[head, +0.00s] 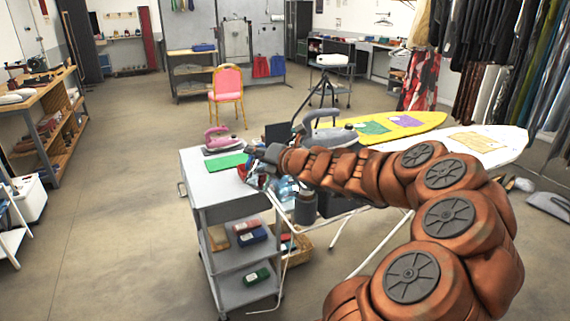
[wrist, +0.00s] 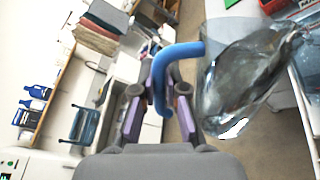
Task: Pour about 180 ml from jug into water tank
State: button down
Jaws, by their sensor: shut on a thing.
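My gripper (wrist: 158,98) is shut on the blue handle of the jug (wrist: 240,80). The jug is clear, and its body fills the right of the wrist view. I cannot tell its tilt or water level. In the head view my gripper (head: 258,160) is over the right part of the grey cart's top, and its fingers are hard to make out. A pale blue clear object (head: 287,188) shows just below my arm; I cannot tell if it is the jug or the water tank. No water tank can be singled out with certainty.
The grey cart (head: 208,178) carries a pink iron (head: 216,138) and a green mat (head: 228,161). A grey iron (head: 328,136) stands behind my arm, near the yellow ironing board (head: 432,122). A dark cylinder (head: 305,207) is below my arm.

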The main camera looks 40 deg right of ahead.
jog(key=shift+d+r+m+p, duration=0.45)
jog(key=shift+r+p, duration=0.3)
jog(key=shift+p, duration=0.95)
jog(key=shift+w+d+r+m+y+p, duration=0.2)
jog(key=shift+d+r+m+p, duration=0.35)
jog(key=shift+p, duration=2.35)
jog(key=shift+w+d+r+m+y+p, duration=0.15)
jog(key=shift+d+r+m+p, duration=0.35)
jog(key=shift+p, duration=2.4)
jog(key=shift+s+f, duration=0.1)
jog(key=shift+f, duration=0.1)
